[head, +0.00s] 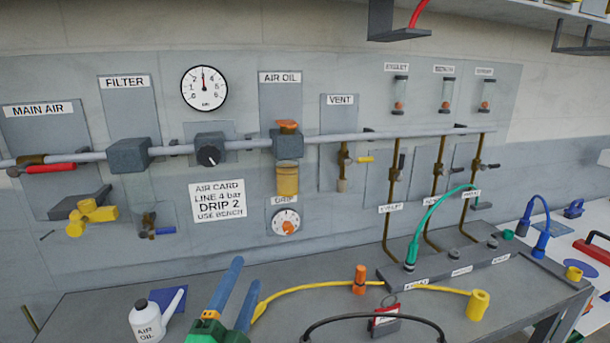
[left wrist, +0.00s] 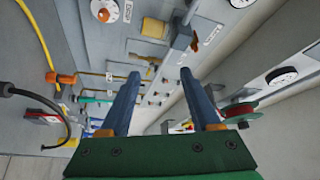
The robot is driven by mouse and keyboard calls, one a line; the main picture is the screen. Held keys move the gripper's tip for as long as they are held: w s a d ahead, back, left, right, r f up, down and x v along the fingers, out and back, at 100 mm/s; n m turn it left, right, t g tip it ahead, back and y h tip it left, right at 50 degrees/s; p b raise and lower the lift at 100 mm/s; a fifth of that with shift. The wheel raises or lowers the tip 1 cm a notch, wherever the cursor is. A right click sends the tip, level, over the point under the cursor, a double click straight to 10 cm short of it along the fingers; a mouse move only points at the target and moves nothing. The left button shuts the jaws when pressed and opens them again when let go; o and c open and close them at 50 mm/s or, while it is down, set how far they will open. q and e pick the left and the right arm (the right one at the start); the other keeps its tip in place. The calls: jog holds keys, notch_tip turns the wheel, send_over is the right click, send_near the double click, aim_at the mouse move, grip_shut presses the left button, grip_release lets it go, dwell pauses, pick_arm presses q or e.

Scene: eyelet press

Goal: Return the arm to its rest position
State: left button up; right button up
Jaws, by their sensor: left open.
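My left gripper (head: 248,274) is at the bottom centre of the head view, with two long blue fingers on a green body. The fingers point up and stand apart, with nothing between them. They appear in front of the table edge, between the air oil bottle (head: 148,320) and the yellow hose (head: 320,287). In the left wrist view the open left gripper (left wrist: 160,73) is empty too, with the panel beyond it. My right gripper is not in view.
The grey table (head: 230,284) holds an orange fitting (head: 360,280), a black hose (head: 385,316) and a manifold block (head: 450,262) with a green hose (head: 430,217). The wall panel (head: 240,75) carries valves, a gauge (head: 204,88) and a pipe. A shelf hangs at upper right.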

pick_arm(q)
jog(key=s+a+f+n+g+y, duration=0.25)
jog(key=s+f+n+g, duration=0.2)
jog(key=f, duration=0.55)
jog(key=s+a+f+n+g+y, duration=0.1)
jog(key=s+a+f+n+g, duration=0.3)
jog(key=f, duration=0.6)
jog(key=s+f+n+g, duration=0.3)
jog(key=s+f+g, duration=0.1)
jog(key=s, duration=0.4)
jog(key=s+f+n+g, duration=0.3)
jog(key=s+f+g, duration=0.15)
jog(key=s, duration=0.35)
notch_tip(320, 180, down, 23)
jog(key=s+b, duration=0.1)
jog(key=b, duration=0.5)
jog(key=s+a+f+g+b, duration=0.2)
jog(key=s+f+b, duration=0.2)
jog(key=s+f, duration=0.8)
notch_tip(320, 180, down, 2)
jog(key=shift+s+f+m, duration=0.15)
jog(key=shift+f+m, duration=0.1)
jog(key=shift+m, duration=0.1)
jog(key=shift+a, duration=0.1)
